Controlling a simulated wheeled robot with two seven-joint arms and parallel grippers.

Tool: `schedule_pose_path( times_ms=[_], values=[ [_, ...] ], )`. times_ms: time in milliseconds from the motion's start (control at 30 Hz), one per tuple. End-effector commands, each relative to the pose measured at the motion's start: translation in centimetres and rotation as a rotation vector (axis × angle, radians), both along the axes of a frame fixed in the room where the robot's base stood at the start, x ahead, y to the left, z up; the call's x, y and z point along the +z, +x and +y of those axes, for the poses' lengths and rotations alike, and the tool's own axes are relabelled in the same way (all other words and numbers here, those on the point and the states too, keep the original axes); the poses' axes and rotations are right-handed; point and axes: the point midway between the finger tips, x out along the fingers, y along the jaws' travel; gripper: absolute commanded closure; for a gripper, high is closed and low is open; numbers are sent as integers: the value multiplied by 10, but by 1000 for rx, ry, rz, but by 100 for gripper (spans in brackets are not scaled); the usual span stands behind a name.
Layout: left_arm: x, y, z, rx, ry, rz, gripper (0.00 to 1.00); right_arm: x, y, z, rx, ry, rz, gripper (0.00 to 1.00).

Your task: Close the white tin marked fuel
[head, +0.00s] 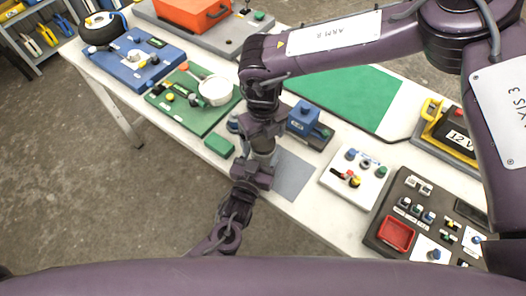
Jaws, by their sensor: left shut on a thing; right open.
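My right arm comes in from the upper right and bends down over the middle of the bench. Its gripper (262,133) points down and is open. A round white container (214,91) stands on the green board (206,121) to the left. I can read no fuel mark on either thing.
A blue box (303,119) stands right of my grippers, by a grey mat (289,178). A white switch panel (352,187) and a dark panel with a red tray (397,234) lie further right. A blue board (140,65) and an orange case (192,14) are behind left.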

Motion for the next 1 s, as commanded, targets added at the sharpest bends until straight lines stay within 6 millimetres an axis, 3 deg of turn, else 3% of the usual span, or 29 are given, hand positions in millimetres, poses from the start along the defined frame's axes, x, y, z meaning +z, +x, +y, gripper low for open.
schedule_pose_path(
  times_ms=[233,500,700,1000],
  values=[
    [-1,0,0,0,2,2,100,20,1,0,0,2,-3,15],
    [-1,0,0,0,2,2,100,78,1,0,-1,2,-3,15],
    [-1,0,0,0,1,1,100,109,1,0,0,0,-2,15],
    [-1,0,0,0,1,1,100,120,0,0,0,-1,1,15]
  ],
)
